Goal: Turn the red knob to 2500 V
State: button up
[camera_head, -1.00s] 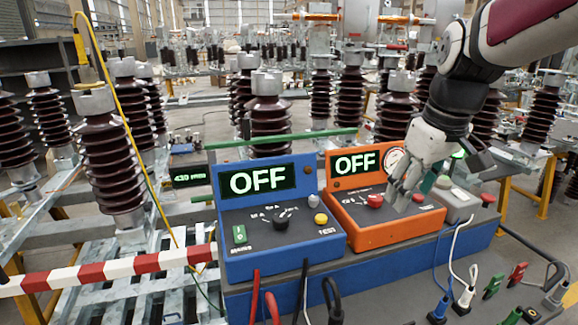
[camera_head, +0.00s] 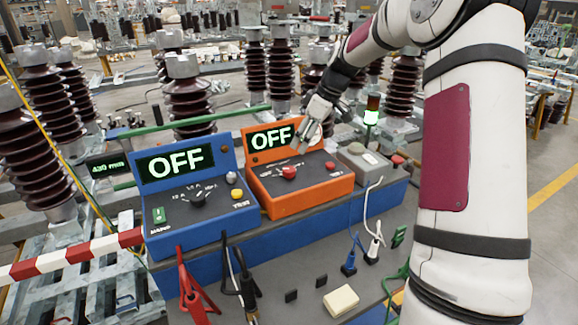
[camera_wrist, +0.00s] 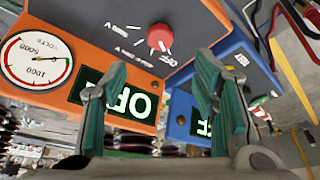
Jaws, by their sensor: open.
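The red knob (camera_head: 289,172) sits on the sloped dark panel of the orange tester (camera_head: 312,197), whose display reads OFF. In the wrist view the red knob (camera_wrist: 159,38) is beyond my fingertips, with white scale marks and an OFF label around it. My gripper (camera_head: 303,143) is above the orange tester's panel, close behind the knob in the head view. In the wrist view my gripper (camera_wrist: 163,75) shows two green-padded fingers spread apart with nothing between them. A round volt dial (camera_wrist: 37,58) on the orange tester shows in the wrist view.
A blue tester (camera_head: 190,222) with a black knob, also reading OFF, stands left of the orange one. A grey box (camera_head: 362,158) stands to the right. Cables and clips lie in front. A red-white barrier (camera_head: 70,256) is at the left.

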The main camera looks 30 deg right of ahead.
aim_at(290, 169)
jog(key=p+x, duration=0.1)
jog(key=x, duration=1)
jog(key=shift+f, duration=0.4)
jog(key=c, duration=1.2)
